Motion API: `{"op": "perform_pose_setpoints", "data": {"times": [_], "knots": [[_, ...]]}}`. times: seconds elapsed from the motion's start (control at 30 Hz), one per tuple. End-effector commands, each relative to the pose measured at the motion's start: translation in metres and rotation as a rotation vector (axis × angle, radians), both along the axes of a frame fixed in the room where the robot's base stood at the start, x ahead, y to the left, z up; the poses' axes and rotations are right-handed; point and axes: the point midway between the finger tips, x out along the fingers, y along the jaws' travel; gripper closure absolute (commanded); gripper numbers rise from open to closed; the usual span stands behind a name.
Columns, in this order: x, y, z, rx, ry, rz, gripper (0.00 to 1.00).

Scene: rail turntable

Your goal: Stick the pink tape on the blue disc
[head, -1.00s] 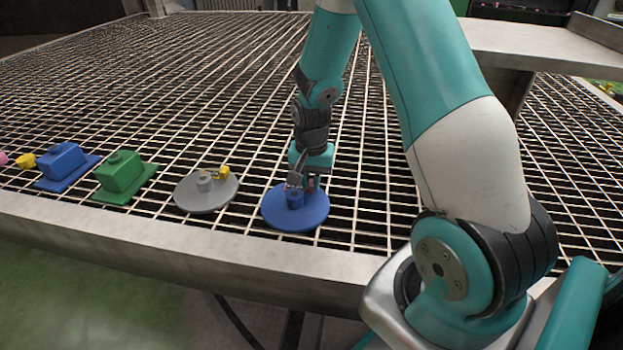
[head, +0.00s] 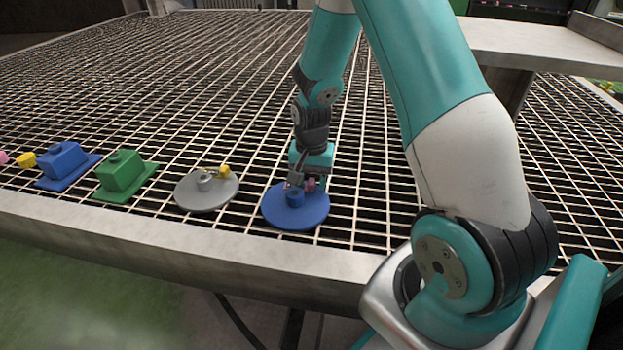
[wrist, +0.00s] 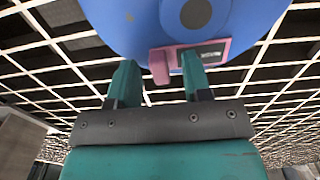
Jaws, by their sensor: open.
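The blue disc (head: 283,212) lies flat on the grating, with a raised blue knob (head: 295,199) in its middle. The pink tape (head: 311,184) is at the disc's far edge, and in the wrist view the pink tape (wrist: 158,66) lies against the disc's rim with a short tab pointing back towards me. My gripper (wrist: 160,63) is open, with one finger on each side of the tab and gaps between. In the head view my gripper (head: 304,180) is just beyond the disc's knob, and its fingertips are partly hidden.
A grey disc (head: 207,197) with a yellow piece (head: 224,171) lies to the left of the blue disc. Further left are a green block (head: 122,178), a blue block (head: 66,166) and another yellow piece (head: 25,161). The grating (head: 200,80) behind is mostly clear.

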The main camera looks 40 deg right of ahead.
Motion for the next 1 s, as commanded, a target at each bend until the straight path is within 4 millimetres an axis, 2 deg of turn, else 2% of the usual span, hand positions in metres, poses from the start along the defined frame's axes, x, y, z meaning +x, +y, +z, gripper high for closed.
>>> {"op": "perform_pose_setpoints", "data": {"times": [0.13, 0.23, 0.7, 0.83, 1.0], "knots": [[0.0, 0.0, 0.006, 0.0, -0.001, 0.0, 0.55], [0.0, 0.0, 0.02, 0.0, -0.001, 0.0, 0.55], [0.001, 0.0, 0.136, -0.001, -0.003, 0.0, 0.55], [0.0, 0.0, 0.158, 0.0, -0.003, 0.0, 0.55], [0.0, 0.0, 0.172, 0.0, -0.001, 0.0, 0.55]]}}
